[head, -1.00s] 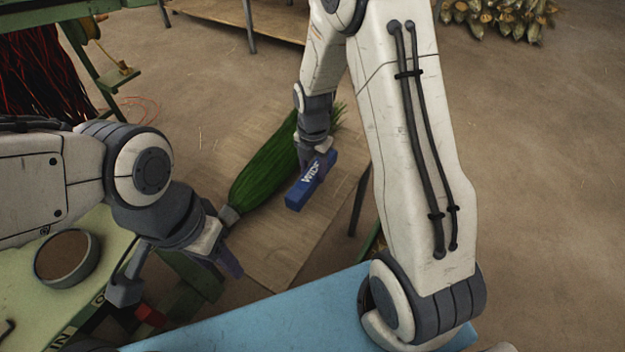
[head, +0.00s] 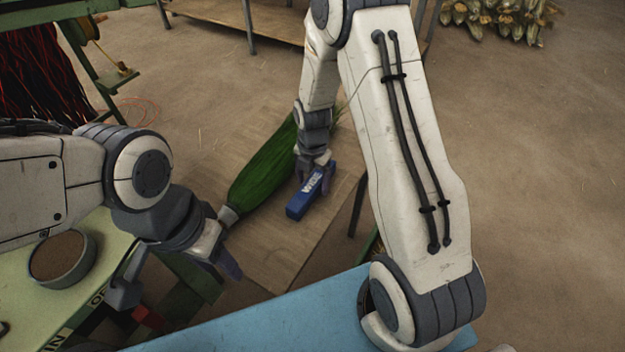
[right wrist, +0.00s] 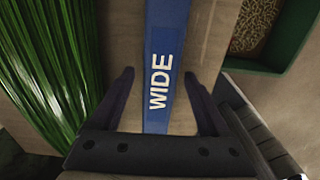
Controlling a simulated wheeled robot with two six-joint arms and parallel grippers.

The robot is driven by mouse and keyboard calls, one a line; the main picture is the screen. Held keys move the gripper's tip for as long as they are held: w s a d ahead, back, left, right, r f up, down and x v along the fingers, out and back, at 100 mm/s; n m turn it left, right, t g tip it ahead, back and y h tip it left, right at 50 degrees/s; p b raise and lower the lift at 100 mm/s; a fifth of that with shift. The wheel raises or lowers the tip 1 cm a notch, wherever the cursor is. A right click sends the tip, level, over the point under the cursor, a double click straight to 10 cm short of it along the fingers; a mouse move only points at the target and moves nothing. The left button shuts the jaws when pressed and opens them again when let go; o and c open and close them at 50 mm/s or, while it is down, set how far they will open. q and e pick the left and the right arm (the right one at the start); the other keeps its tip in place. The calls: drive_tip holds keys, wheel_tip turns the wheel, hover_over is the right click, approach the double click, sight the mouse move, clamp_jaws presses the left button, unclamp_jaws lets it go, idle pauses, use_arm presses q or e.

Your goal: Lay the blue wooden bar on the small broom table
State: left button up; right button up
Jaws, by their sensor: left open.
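The blue wooden bar (head: 308,198), lettered WIDE, lies on the small broom table (head: 285,240), to the right of the green broom (head: 262,172). My right gripper (head: 317,172) is just over the bar's far part. In the right wrist view my right gripper's fingers (right wrist: 159,76) stand apart, one on each side of the bar (right wrist: 164,50), with gaps between. My left gripper (head: 228,262) is open and empty by the table's near left edge, close to the broom's grey collar (head: 228,214).
A green bench (head: 100,240) with a round tin (head: 62,260) is at the left. A light blue surface (head: 270,318) is in front. A green-walled bin (right wrist: 290,55) shows right of the table in the right wrist view. Corn-like bundles (head: 500,18) lie far right.

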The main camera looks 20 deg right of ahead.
sight(312, 181)
wheel_tip(312, 181, up, 11)
drive_tip(key=p, duration=0.2)
drive_tip(key=s+a+r+m, duration=0.8)
drive_tip(key=s+a, duration=0.1)
drive_tip(key=a, duration=0.1)
drive_tip(key=s+a+r+m, duration=0.1)
drive_tip(key=s+a+m, duration=0.1)
drive_tip(key=s+m, duration=0.3)
drive_tip(key=s+a+r+m+y, duration=0.1)
drive_tip(key=s+m, duration=0.4)
drive_tip(key=s, duration=0.5)
drive_tip(key=shift+a+r, duration=0.55)
drive_tip(key=shift+r, duration=0.05)
drive_tip(key=shift+r, duration=0.1)
